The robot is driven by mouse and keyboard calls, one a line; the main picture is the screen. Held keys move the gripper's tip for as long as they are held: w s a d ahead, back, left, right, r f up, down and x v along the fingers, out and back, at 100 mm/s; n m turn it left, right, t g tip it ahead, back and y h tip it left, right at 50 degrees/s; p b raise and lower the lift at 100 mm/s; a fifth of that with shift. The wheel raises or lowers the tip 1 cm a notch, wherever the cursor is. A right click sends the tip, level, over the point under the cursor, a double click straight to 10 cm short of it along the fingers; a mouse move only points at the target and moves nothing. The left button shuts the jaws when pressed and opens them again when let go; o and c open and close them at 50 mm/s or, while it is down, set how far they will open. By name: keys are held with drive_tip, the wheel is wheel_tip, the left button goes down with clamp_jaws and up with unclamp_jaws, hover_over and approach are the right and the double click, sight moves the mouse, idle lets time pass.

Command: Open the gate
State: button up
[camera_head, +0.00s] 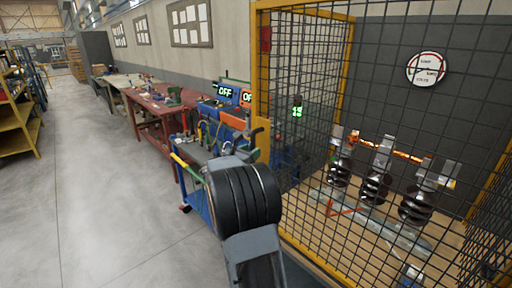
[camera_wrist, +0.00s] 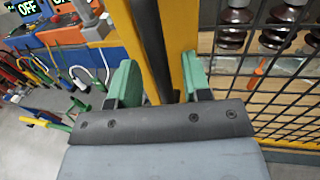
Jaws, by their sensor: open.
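The gate is part of a cage with a yellow frame (camera_head: 262,85) and black wire mesh, standing upright on the right in the head view. I cannot tell which panel swings, and no open gap shows. In the wrist view, a dark upright bar (camera_wrist: 149,45) runs in front of the yellow frame (camera_wrist: 181,25). My gripper (camera_wrist: 160,82) is open, with one green finger left of this bar and the other to its right. I cannot tell whether either finger touches it. In the head view my own arm hides the gripper.
Inside the cage stand several dark ribbed insulators (camera_head: 376,187) on a wooden surface. A blue tool cart (camera_head: 193,195) stands close left of my arm, with a red workbench (camera_head: 160,105) behind it. A yellow rack (camera_head: 20,125) is far left. The grey floor (camera_head: 95,200) between is clear.

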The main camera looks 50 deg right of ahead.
drive_tip(key=shift+w+d+p, duration=0.2)
drive_tip(key=shift+d+p, duration=0.1)
drive_tip(key=shift+d, duration=1.6)
drive_tip(key=shift+c, duration=0.3)
clamp_jaws()
